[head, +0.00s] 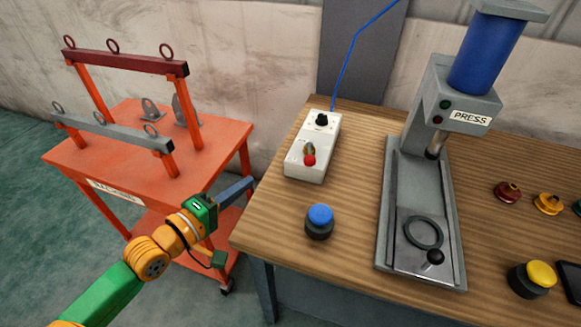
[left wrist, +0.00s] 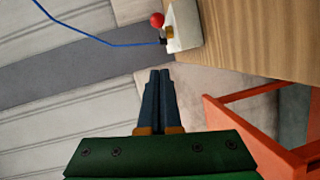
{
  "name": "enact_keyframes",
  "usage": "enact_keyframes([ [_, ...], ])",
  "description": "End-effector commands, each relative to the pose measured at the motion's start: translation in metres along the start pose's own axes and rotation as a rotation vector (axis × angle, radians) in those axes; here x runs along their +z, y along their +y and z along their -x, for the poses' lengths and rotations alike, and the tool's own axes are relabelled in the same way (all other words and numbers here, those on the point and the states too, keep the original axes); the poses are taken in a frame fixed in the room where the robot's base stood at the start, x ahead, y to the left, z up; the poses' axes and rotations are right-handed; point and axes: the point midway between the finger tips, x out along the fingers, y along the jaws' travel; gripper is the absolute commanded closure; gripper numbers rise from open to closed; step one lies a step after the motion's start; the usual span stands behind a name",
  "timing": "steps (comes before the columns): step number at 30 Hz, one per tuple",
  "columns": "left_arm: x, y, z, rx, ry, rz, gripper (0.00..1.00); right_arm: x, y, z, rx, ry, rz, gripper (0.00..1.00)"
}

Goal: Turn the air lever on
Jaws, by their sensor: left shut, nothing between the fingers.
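The air lever (head: 310,156) has a red ball end and a brass-coloured body on the front of a white control box (head: 300,170). The box stands on the wooden table, with a black knob (head: 321,119) near its top. In the left wrist view the lever's red ball (left wrist: 157,20) shows at the top, beside the box (left wrist: 184,26). My left gripper (head: 250,183) is shut and empty, just off the table's left edge, left of the box and apart from it. Its closed fingers (left wrist: 159,75) also show in the left wrist view. My right gripper is not in view.
A blue button (head: 320,220) stands in front of the box. A grey press (head: 425,190) stands to its right, and a yellow button (head: 537,277) lies further right. An orange cart (head: 215,147) with hoist bars is at the left. A blue hose (head: 350,52) rises behind the box.

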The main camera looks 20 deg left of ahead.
Motion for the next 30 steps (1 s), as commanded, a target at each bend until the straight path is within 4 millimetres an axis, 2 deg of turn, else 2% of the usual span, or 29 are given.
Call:
enact_keyframes([
  [5, -0.001, 0.003, -0.023, 0.005, 0.0, 0.013, 1.0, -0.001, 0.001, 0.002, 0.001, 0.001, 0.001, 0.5],
  [16, 0.001, 0.003, -0.103, 0.003, -0.001, 0.009, 1.0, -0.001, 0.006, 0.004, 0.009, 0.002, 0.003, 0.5],
  [21, 0.021, 0.003, -0.12, 0.001, -0.001, 0.012, 1.0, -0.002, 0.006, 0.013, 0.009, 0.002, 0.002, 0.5],
  [30, 0.029, 0.001, -0.127, 0.001, -0.001, 0.008, 1.0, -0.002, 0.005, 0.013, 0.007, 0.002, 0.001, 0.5],
])
